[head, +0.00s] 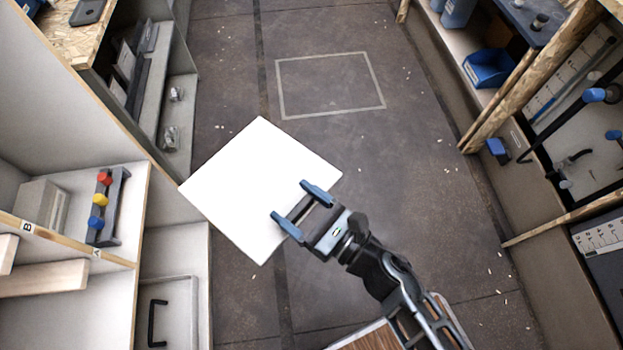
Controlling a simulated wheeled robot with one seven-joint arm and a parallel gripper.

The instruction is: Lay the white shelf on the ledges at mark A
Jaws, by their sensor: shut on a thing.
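The white shelf (245,180) is a flat square board in the middle of the head view, held over the aisle. My gripper (288,199) is shut on its right part, and the board reaches out to the left, turned cornerwise. Mark A (97,253) is a small label on the wooden front edge of the left-hand shelving. Mark B (27,227) is farther left on the same edge. Wooden ledges (45,279) show below that edge at the left. The shelf is apart from the ledges, to their right. Any ledge directly under mark A cannot be made out.
A dark rack with red, yellow and blue knobs (103,204) and a grey box (42,208) stand on the left bay. A panel with a black handle (157,322) is below. A blue bin (488,68) is at right.

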